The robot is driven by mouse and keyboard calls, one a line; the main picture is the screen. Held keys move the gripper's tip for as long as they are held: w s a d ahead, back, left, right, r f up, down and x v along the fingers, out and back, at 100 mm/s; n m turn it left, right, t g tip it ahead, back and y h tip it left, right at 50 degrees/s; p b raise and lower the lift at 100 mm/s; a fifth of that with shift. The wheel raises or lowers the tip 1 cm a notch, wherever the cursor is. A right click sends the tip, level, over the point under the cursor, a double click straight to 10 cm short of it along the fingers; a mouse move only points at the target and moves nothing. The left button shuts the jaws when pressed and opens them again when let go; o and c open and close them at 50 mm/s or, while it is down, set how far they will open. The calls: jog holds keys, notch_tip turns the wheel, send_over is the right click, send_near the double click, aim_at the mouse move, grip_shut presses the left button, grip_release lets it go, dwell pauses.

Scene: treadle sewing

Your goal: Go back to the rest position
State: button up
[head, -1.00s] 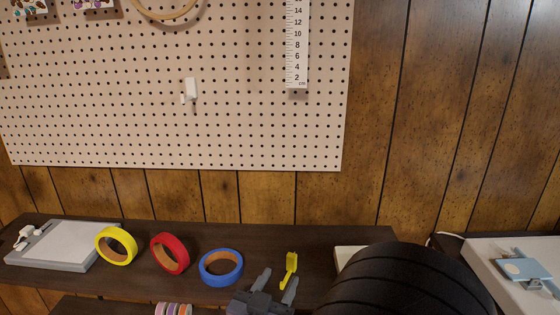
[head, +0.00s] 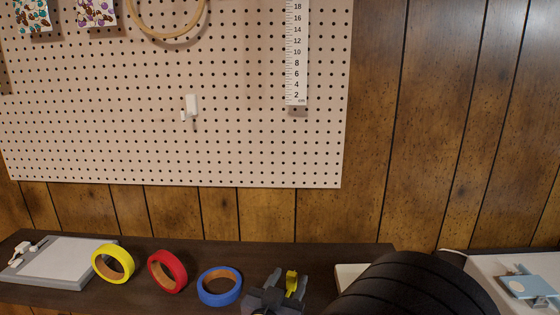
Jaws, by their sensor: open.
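My gripper (head: 276,284) shows at the bottom of the head view, above the dark shelf (head: 136,245). Its two grey fingers stand apart, and it is open. A small yellow object (head: 292,282) shows right by the right finger; I cannot tell whether they touch. A blue tape roll (head: 220,287) is just left of my gripper, apart from it. My black arm (head: 415,290) fills the bottom right and hides part of the shelf.
A red tape roll (head: 167,271), a yellow tape roll (head: 113,263) and a white-topped board (head: 65,262) are on the shelf at left. A pegboard (head: 240,140) with a ruler (head: 297,50) is on the wooden wall. A light blue device (head: 528,286) sits at right.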

jog(key=p+v, duration=0.1)
jog(key=v, duration=1)
jog(key=b+x, duration=0.1)
jog(key=x, duration=1)
jog(key=shift+d+f, duration=0.1)
jog(key=shift+f, duration=0.05)
notch_tip(320, 180, up, 6)
jog(key=p, duration=0.5)
jog(key=shift+r+p, duration=0.2)
jog(key=shift+p, duration=0.1)
jog(key=w+d+r+p, duration=0.3)
jog(key=d+p, duration=0.3)
jog(key=p, duration=0.4)
jog(key=w+d+r+n+y+p, duration=0.1)
jog(key=w+d+r+p, duration=0.3)
jog(key=p, duration=0.7)
jog(key=shift+d+r+t+y, duration=0.3)
jog(key=shift+d+r, duration=0.75)
jog(key=shift+d, duration=0.7)
